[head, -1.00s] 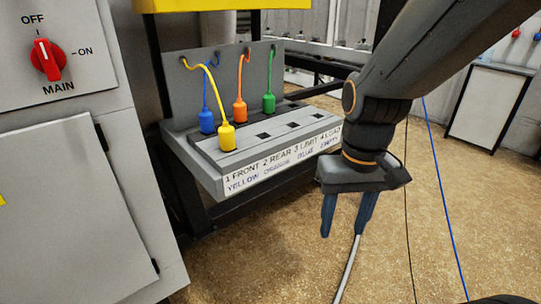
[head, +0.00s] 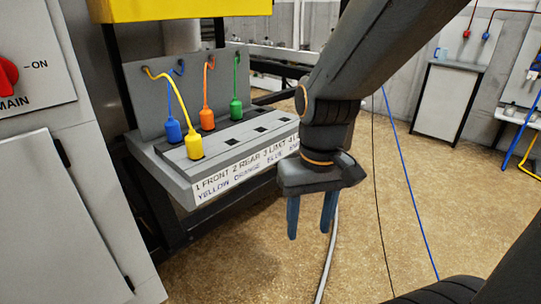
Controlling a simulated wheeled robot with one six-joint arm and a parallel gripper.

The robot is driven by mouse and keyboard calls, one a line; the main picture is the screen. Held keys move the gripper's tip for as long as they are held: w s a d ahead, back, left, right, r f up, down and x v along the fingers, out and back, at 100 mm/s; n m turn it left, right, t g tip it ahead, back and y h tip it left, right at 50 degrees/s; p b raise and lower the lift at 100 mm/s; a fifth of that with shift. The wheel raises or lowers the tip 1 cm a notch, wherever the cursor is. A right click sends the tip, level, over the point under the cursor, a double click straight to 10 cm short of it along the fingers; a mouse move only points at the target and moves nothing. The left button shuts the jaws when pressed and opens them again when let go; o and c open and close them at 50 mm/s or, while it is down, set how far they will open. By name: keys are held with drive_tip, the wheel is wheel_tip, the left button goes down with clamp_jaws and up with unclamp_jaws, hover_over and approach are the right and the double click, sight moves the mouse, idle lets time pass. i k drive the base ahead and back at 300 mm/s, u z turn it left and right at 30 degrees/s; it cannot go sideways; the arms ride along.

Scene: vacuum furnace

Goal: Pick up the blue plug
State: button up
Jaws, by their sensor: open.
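The blue plug (head: 173,130) stands upright at the back left of the grey socket shelf (head: 170,179), with a blue cord rising to the back panel. The yellow plug (head: 195,146) stands in front and to its right, and its cord arches close by the blue one. My gripper (head: 310,232) points down, open and empty, to the right of the shelf and apart from it. The fingertips hang lower in the picture than the shelf's label strip.
The orange plug (head: 207,119) and green plug (head: 236,108) stand to the right of the blue one. Dark square sockets (head: 259,129) in front look empty. A grey cabinet (head: 60,210) with a red switch stands at left. Open floor (head: 400,200) lies to the right.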

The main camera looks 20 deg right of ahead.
sight(172, 128)
drive_tip(key=u, duration=0.25)
drive_tip(key=k, duration=0.55)
drive_tip(key=u, duration=0.5)
drive_tip(key=k, duration=0.7)
drive_tip(key=z, duration=0.6)
drive_tip(key=i, duration=1.6)
drive_tip(key=u, duration=0.85)
